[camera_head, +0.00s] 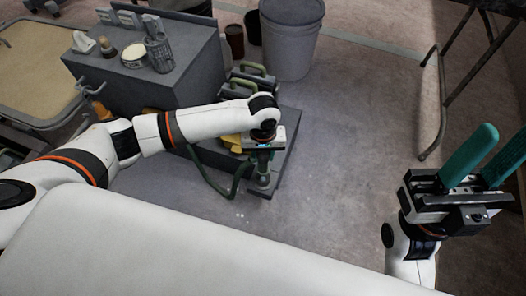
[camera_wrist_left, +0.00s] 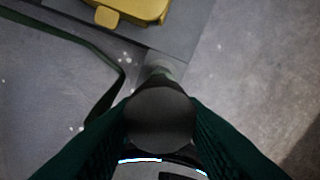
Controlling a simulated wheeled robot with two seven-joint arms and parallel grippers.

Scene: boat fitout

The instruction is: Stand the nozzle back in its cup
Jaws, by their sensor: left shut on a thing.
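My left gripper (camera_head: 262,165) points down beside the low grey platform and is shut on the nozzle. In the left wrist view the nozzle (camera_wrist_left: 160,115) is a dark, round-ended piece between my green fingers. A dark green hose (camera_head: 216,188) loops to the left of the gripper. My right gripper (camera_head: 482,160) is empty, its green fingers apart, at the right.
A yellow object (camera_wrist_left: 138,8) lies on the platform (camera_head: 284,165) close to the nozzle. Cases with green handles (camera_head: 252,68) stand behind. A grey cabinet (camera_head: 130,90) with small items on top is at the left, a grey bin (camera_head: 291,45) at the back.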

